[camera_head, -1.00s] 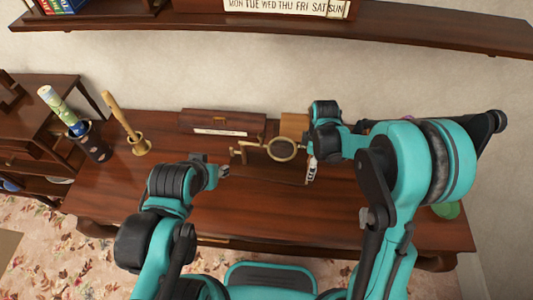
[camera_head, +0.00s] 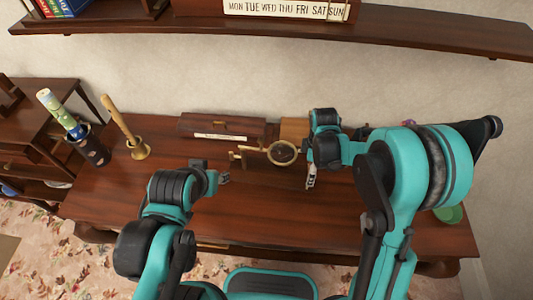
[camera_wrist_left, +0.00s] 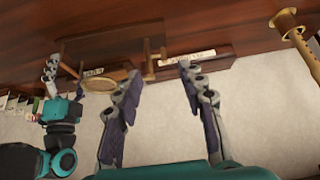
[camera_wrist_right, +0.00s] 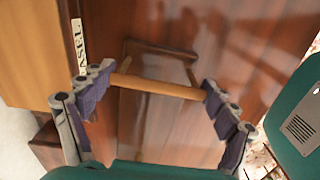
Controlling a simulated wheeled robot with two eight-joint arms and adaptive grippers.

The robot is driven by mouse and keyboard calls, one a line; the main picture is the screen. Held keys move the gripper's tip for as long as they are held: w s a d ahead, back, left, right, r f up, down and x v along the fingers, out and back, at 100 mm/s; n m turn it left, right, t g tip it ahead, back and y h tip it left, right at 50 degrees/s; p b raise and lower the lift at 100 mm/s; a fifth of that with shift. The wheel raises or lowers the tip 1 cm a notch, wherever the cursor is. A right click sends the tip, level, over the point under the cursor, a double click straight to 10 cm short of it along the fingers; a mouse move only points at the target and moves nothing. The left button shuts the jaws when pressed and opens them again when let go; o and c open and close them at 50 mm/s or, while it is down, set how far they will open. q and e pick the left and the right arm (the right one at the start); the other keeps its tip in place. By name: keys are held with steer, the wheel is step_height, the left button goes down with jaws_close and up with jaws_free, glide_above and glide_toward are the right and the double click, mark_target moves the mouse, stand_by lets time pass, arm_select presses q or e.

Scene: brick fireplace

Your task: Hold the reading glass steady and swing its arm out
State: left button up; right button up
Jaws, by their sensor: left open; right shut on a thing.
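The reading glass (camera_head: 282,152) has a round brass-coloured rim and a bracket reaching left towards the tabletop boxes. Its rim also shows in the left wrist view (camera_wrist_left: 100,84). My right gripper (camera_head: 311,178) is just right of the rim. In the right wrist view my right gripper (camera_wrist_right: 153,90) has its fingers at the two ends of a light wooden bar (camera_wrist_right: 155,87). How the bar joins the reading glass is unclear. My left gripper (camera_head: 224,178) is open and empty, left of and in front of the glass. Its parted fingers (camera_wrist_left: 160,82) show in the left wrist view.
A brass holder (camera_head: 139,149) with a stick and a dark cup (camera_head: 94,150) stand at the left. The front of the desk (camera_head: 260,215) is clear. A shelf (camera_head: 410,30) runs above.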

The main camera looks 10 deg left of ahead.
arm_select(q)
steer(key=n+g, duration=0.1)
steer(key=g, duration=0.6)
glide_toward(261, 139)
steer(key=shift+w, duration=0.1)
steer(key=shift+f, duration=0.3)
step_height(261, 139, down, 11)
steer(key=shift+f, duration=0.15)
jaws_close()
